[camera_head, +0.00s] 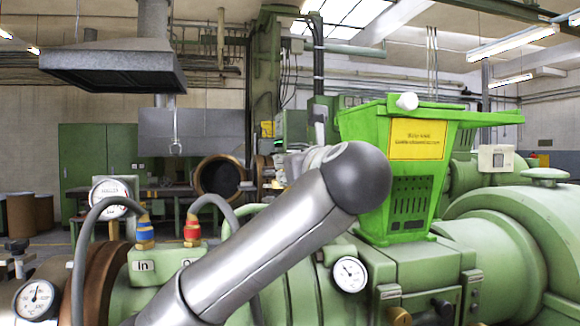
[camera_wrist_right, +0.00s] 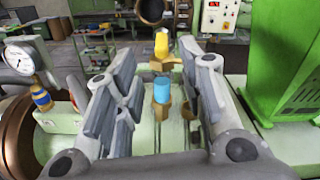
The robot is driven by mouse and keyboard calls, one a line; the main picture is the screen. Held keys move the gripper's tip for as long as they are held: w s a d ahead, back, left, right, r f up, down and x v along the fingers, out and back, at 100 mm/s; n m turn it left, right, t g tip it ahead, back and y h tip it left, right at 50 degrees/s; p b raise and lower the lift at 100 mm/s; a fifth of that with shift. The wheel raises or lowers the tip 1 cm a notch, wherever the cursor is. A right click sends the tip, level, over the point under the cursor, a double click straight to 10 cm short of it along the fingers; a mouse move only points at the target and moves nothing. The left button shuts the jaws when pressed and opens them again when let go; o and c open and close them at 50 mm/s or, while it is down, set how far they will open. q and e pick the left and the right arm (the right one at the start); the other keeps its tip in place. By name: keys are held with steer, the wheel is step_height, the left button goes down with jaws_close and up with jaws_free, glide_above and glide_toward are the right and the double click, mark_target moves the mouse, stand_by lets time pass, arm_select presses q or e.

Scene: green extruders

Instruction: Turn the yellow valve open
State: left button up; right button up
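A small yellow valve handle (camera_wrist_right: 161,45) stands upright on a brass fitting in the right wrist view. A blue handle (camera_wrist_right: 162,88) on another brass fitting is nearer, on the green machine. My right gripper (camera_wrist_right: 158,66) is open, with one finger on each side of the view. The blue handle shows in the gap between the fingers, and the yellow one shows farther out, near the fingertip line. I cannot tell whether either is touched. In the head view my grey arm link covers the middle of the machine, and I cannot see the yellow valve there. My left gripper is in neither view.
A green hopper (camera_head: 390,190) with a yellow label stands on the machine. Round gauges (camera_head: 350,274) and grey hoses (camera_head: 78,255) on blue- and red-ringed fittings sit around my arm. A gauge (camera_wrist_right: 26,56) is left of my right gripper. A green housing (camera_wrist_right: 275,70) is close on its right.

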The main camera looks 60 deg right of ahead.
steer(key=v, duration=0.5)
steer(key=shift+w, duration=0.1)
stand_by(0.5)
